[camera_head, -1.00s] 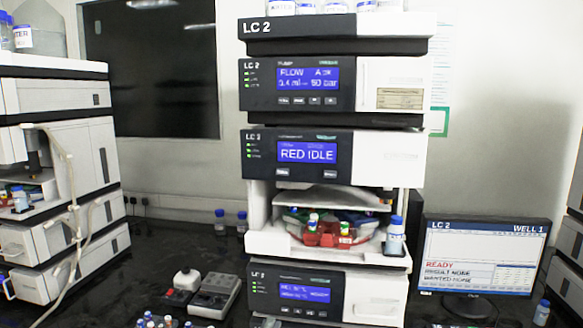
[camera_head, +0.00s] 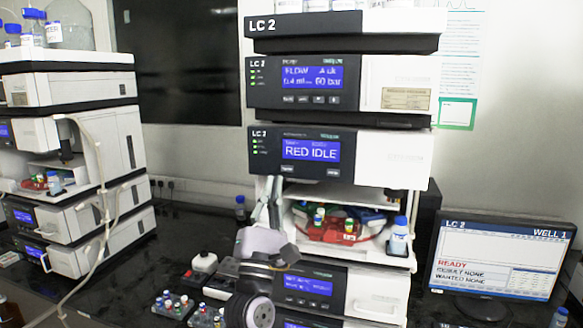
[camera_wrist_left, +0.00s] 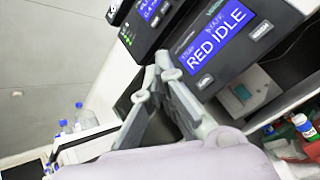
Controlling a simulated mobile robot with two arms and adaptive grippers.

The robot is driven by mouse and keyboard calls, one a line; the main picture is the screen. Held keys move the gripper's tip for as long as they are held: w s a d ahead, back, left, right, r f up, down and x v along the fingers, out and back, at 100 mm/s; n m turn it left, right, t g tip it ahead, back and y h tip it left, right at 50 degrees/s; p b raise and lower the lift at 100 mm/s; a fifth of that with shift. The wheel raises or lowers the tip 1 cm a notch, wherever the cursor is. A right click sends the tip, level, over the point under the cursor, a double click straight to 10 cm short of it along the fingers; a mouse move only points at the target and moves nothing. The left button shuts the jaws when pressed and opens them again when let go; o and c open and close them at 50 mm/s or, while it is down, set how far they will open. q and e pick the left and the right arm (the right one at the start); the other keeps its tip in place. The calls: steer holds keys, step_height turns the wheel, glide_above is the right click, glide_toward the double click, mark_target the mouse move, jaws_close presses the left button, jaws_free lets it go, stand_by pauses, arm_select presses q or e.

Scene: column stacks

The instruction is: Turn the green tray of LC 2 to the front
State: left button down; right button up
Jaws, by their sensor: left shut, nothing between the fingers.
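The middle LC 2 module (camera_head: 340,157) has a display reading RED IDLE. In the open bay below it, the red tray (camera_head: 335,234) of the carousel faces the front, with a few capped vials in it. Blue and green parts show behind it; I cannot clearly tell the green tray's outline. My left gripper (camera_head: 272,190) is upright at the left side of the bay opening, shut and empty. In the left wrist view, its fingertips (camera_wrist_left: 156,70) are together beside the RED IDLE display (camera_wrist_left: 215,37). I cannot tell whether they touch anything. My right gripper is not in view.
A blue-capped bottle (camera_head: 398,240) stands at the bay's right front corner. The monitor (camera_head: 500,258) at right reads READY, RESULT NONE, WANTED NONE. Vial racks (camera_head: 172,304) lie on the dark bench at front. Another instrument stack (camera_head: 75,130) stands at left.

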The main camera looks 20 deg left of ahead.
mark_target(287, 168)
arm_select(q)
steer(key=shift+a, duration=0.1)
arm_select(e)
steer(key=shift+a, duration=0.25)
arm_select(q)
steer(key=w+b, duration=0.3)
steer(key=w, duration=0.5)
steer(key=shift+w, duration=0.4)
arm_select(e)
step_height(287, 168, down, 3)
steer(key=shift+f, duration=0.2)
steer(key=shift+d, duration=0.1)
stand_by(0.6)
arm_select(q)
steer(key=shift+w+d+f+b, duration=0.1)
steer(key=shift+w+d+b, duration=0.15)
steer(key=shift+b, duration=0.3)
steer(key=shift+w, duration=0.2)
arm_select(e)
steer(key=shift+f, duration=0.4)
